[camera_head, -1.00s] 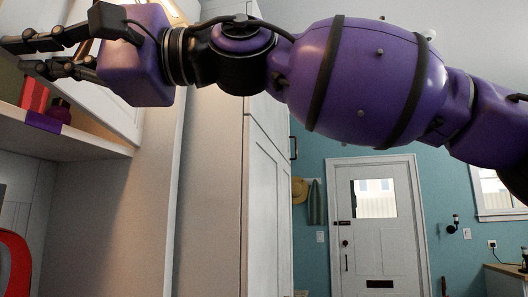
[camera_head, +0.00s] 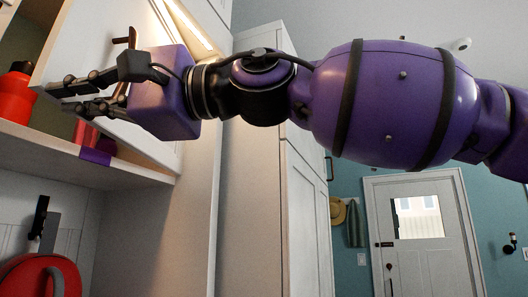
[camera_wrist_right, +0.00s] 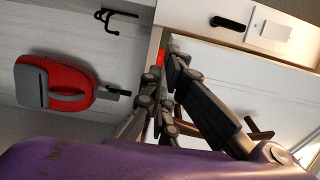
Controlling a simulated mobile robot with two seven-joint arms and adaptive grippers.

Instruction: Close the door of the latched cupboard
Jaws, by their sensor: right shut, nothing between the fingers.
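The cupboard's white door (camera_head: 90,38) stands open at the upper left of the head view, with a brown handle (camera_head: 125,40) near the gripper. In the wrist view the door (camera_wrist_right: 240,75) is the pale panel behind the fingers, and its handle (camera_wrist_right: 258,132) shows at lower right. My right gripper (camera_head: 52,97) is shut and empty, its fingers pointing left across the door's face in the head view. Its fingers also show in the wrist view (camera_wrist_right: 164,66). I cannot tell whether they touch the door. The latch is not clearly visible. My left gripper is out of view.
A tall white cabinet (camera_head: 262,180) stands right of the cupboard. A white entry door (camera_head: 418,262) is farther back.

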